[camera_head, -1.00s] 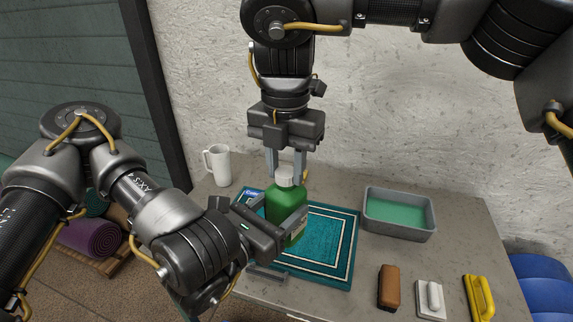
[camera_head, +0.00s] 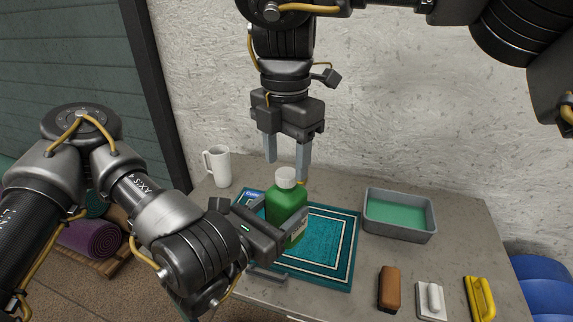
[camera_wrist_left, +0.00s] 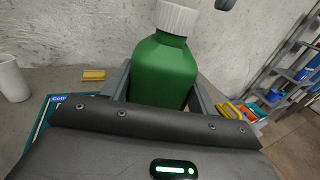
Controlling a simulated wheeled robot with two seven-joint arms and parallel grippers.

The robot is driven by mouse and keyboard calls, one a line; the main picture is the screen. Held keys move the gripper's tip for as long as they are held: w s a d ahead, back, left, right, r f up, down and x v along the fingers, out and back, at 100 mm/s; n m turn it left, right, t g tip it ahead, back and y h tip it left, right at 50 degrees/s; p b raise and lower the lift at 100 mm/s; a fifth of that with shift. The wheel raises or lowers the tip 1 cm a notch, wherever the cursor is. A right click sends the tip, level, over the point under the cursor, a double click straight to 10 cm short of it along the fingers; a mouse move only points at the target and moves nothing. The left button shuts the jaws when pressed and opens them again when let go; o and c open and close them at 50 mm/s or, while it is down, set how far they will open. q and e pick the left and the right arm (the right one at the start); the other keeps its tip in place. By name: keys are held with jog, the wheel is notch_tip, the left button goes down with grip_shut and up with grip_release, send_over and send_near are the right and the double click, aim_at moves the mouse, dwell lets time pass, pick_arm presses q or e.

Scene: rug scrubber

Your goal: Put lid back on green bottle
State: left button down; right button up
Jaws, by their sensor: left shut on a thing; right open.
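The green bottle (camera_head: 287,208) stands upright over the teal rug (camera_head: 325,240), with the white lid (camera_head: 286,177) on its top. My left gripper (camera_head: 287,232) is shut around the bottle's body. In the left wrist view the bottle (camera_wrist_left: 165,72) sits between the fingers, and the white ribbed lid (camera_wrist_left: 178,17) is on its neck; whether it is fully tight I cannot tell. My right gripper (camera_head: 286,165) is open and empty, pointing down just above and behind the lid, apart from it.
A white mug (camera_head: 217,166) stands at the table's back left. A grey tray with green inside (camera_head: 368,212) is at the back right. A brown brush (camera_head: 389,288), a white-handled block (camera_head: 431,298) and a yellow scrubber (camera_head: 479,298) lie at the front right.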

notch_tip(320, 180, up, 2)
jog(key=shift+s+r, duration=0.1)
jog(key=shift+c, duration=0.3)
